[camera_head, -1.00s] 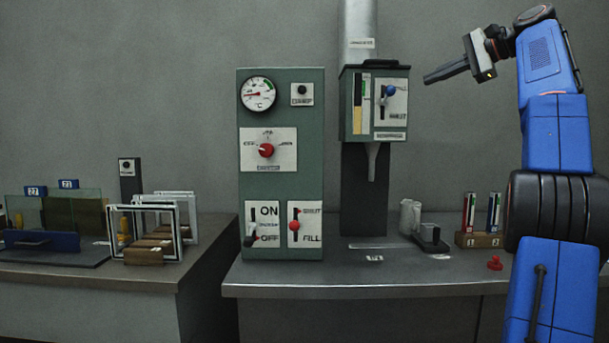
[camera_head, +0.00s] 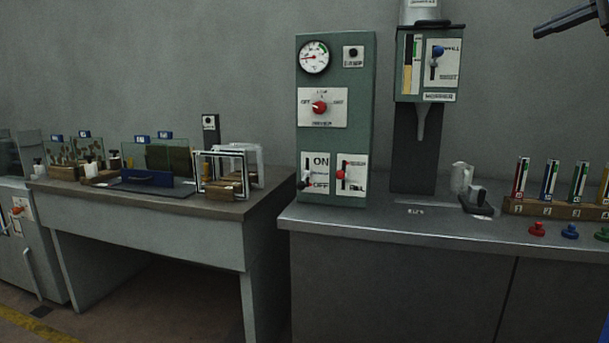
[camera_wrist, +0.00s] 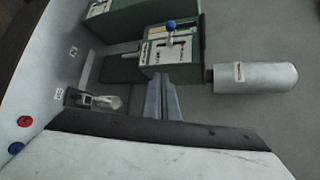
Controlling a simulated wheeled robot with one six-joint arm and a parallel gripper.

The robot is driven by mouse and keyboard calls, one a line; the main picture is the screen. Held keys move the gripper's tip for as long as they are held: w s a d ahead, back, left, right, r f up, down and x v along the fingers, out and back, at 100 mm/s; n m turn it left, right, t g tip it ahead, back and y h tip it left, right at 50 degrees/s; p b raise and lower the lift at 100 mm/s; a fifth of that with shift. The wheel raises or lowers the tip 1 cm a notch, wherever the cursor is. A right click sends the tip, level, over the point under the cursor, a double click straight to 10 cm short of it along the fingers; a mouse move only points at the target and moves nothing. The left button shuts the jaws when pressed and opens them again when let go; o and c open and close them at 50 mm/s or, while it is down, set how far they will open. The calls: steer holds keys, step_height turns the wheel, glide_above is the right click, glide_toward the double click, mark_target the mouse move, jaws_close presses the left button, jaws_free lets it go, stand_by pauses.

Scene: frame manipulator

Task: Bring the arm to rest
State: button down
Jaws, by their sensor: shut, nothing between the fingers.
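My gripper (camera_head: 570,22) shows at the top right corner of the head view, dark and apart from everything, in the air in front of the grey wall. In the wrist view its fingers (camera_wrist: 163,98) are together with nothing between them. Beyond the fingers in that view is the green dispenser box (camera_wrist: 172,52) with a blue-knobbed lever. Most of my arm is outside the head view; a sliver of blue shows at its right edge.
A green control panel (camera_head: 335,120) and the dispenser (camera_head: 424,65) stand on the right bench (camera_head: 400,228). A jug (camera_head: 460,177), a rack of coloured tubes (camera_head: 550,208) and coloured knobs (camera_head: 537,229) are to their right. The left bench (camera_head: 150,205) holds frames and glass panels.

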steer(key=w+a+f+n+g+h, duration=0.1)
steer(key=w+a+f+g, duration=0.1)
steer(key=a+f, duration=0.85)
steer(key=s+a+f+n+g+h, duration=0.25)
steer(key=s+a+f, duration=0.35)
steer(key=a+f, duration=0.65)
steer(key=s+a+f+n+g+h, duration=0.1)
steer(key=s+f+n, duration=0.3)
steer(key=s+f, duration=0.5)
steer(key=s+a+f+n+g+h, duration=0.1)
steer(key=s+a+f+n, duration=0.3)
steer(key=s+f, duration=0.5)
steer(key=s+a+f+n+g+h, duration=0.1)
steer(key=s+a+f+n, duration=0.2)
steer(key=s+f, duration=0.6)
step_height(320, 180, down, 15)
steer(key=shift+s+a+r+n, duration=0.25)
steer(key=shift+s+n, duration=0.15)
steer(key=shift+n, duration=0.35)
